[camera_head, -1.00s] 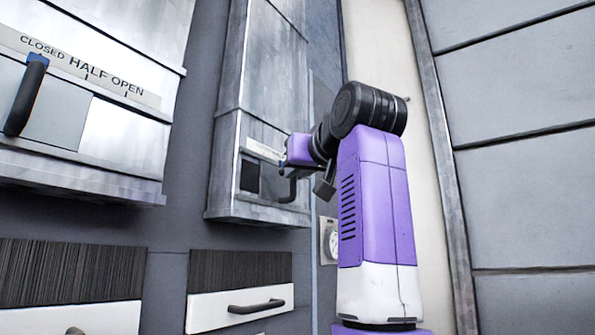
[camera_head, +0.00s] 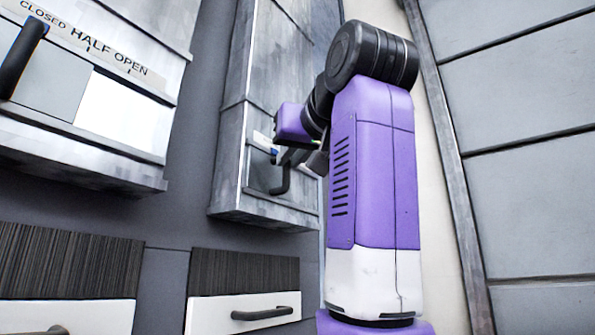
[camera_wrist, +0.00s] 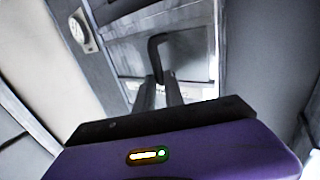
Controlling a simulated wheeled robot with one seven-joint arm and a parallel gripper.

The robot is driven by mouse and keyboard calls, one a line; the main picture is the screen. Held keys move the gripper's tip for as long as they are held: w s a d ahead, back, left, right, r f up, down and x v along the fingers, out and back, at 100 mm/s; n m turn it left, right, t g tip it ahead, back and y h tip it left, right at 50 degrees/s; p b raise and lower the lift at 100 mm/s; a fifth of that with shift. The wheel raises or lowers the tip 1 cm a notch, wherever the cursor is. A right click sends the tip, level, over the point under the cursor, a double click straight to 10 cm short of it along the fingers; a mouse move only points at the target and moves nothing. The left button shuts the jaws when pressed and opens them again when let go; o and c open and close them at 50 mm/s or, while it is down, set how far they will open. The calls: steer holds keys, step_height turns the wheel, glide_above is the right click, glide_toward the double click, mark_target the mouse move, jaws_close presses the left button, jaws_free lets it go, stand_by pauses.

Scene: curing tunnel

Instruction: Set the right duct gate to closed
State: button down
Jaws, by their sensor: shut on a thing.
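The right duct gate is a grey sliding plate (camera_head: 262,172) low on the right metal duct, with a dark bent handle (camera_head: 283,181) and a blue pointer (camera_head: 273,151). The plate covers the opening, with no dark gap visible at its left. My gripper (camera_head: 288,158) is shut on the handle near its upper end. In the wrist view the handle (camera_wrist: 154,50) runs between the two fingers (camera_wrist: 159,88). The scale strip (camera_head: 261,141) above is partly hidden by my gripper, and its words cannot be read.
The left duct's gate has its own dark handle (camera_head: 22,60) and a strip (camera_head: 88,43) reading CLOSED, HALF, OPEN. White drawers with dark handles (camera_head: 262,313) sit below. A panelled grey wall (camera_head: 520,150) stands at the right. A round fitting (camera_wrist: 80,30) shows in the wrist view.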

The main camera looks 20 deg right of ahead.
steer(key=shift+s+a, duration=0.1)
steer(key=shift+a, duration=0.1)
steer(key=c, duration=1.4)
jaws_free()
steer(key=shift+a+r, duration=0.1)
steer(key=shift+a, duration=0.05)
steer(key=shift+c, duration=0.2)
steer(key=s+b, duration=0.3)
steer(key=s, duration=0.4)
steer(key=shift+s+d, duration=0.3)
steer(key=shift+s, duration=0.1)
